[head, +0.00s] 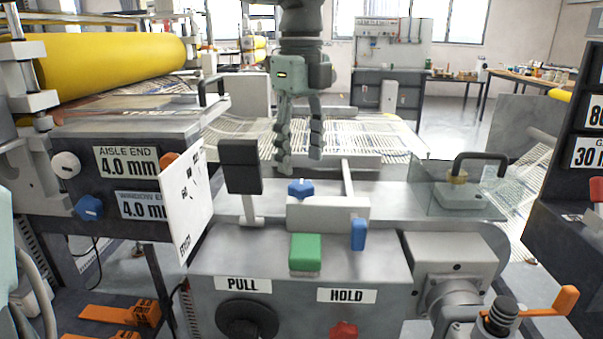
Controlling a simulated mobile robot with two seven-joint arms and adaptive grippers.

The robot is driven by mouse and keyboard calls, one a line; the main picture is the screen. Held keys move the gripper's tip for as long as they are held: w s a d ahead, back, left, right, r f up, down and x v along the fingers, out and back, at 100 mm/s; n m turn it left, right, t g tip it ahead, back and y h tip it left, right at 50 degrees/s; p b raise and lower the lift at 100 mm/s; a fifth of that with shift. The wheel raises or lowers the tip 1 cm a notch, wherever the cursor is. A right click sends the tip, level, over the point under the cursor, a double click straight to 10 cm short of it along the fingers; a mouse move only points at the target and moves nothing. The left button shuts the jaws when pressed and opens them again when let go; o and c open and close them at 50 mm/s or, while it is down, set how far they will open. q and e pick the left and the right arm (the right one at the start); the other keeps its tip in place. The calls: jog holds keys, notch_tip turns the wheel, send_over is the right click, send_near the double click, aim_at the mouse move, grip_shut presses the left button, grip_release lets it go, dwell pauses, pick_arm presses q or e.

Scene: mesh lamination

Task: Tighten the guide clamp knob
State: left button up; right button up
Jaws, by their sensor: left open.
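A blue lobed knob (300,188) sits on the grey guide plate, just behind a light grey block (328,214). It looks like the guide clamp knob, though no label on it shows. My left gripper (300,160) hangs from the top of the head view with its fingers pointing down. The fingers are open and apart, with nothing between them. The fingertips are a little above the blue knob in the picture; I cannot tell the exact height gap. The lower part of the knob is hidden by the block. My right gripper is not in view.
A dark upright paddle (239,167) stands left of the knob, and a thin upright rod (347,177) is to its right. In front are a green button (305,252) and a blue tab (358,234). A clear guard with a handle (480,160) is at right.

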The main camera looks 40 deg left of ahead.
aim_at(301, 184)
pick_arm(q)
notch_tip(301, 184, down, 4)
jog(key=shift+f, duration=0.4)
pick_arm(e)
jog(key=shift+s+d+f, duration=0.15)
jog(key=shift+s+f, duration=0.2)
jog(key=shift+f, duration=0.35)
pick_arm(q)
jog(key=shift+c, duration=0.3)
jog(key=c, duration=1.1)
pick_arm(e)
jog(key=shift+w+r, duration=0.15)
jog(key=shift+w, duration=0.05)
